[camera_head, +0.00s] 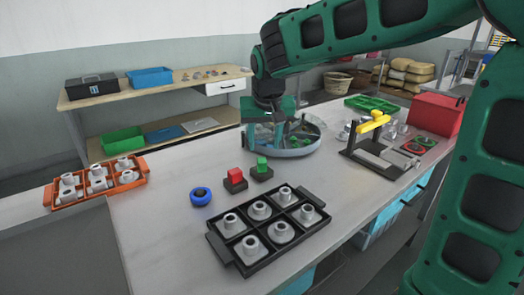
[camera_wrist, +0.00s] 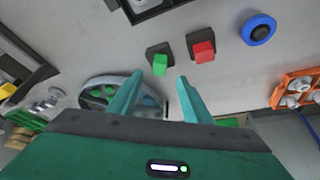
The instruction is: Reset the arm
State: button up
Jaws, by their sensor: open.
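My gripper (camera_head: 276,140) is at the end of my green arm, pointing down over the round grey tank (camera_head: 308,149) at the back middle of the bench. The tank holds several small parts, some green; my gripper hides part of it. In the wrist view, the two teal fingers of my gripper (camera_wrist: 158,98) are apart with nothing between them. The tank's rim shows below and left of the fingers in that view. The bench surface (camera_wrist: 220,85) shows beyond the fingertips.
A black tray (camera_head: 240,262) with several grey fittings stands at the front. Red (camera_head: 235,174) and green (camera_head: 262,164) blocks on dark bases and a blue ring (camera_head: 201,196) lie nearby. An orange tray (camera_head: 48,195) is left; a yellow-handled press (camera_head: 374,122) and red box (camera_head: 436,113) are right.

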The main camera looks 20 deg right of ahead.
jog(key=shift+s+r, duration=0.1)
jog(key=shift+r, duration=0.2)
jog(key=shift+d, duration=0.1)
jog(key=s+d+f+m+g, duration=0.2)
jog(key=s+d+f, duration=0.1)
jog(key=s+d, duration=1.1)
jog(key=s+d+f+m+g, duration=0.1)
jog(key=s+d+f, duration=0.1)
jog(key=s, duration=0.8)
jog(key=s+d+f+m+g+y, duration=0.1)
jog(key=s+f, duration=0.3)
jog(key=s, duration=0.6)
jog(key=shift+d, duration=0.7)
jog(key=shift+f, duration=0.1)
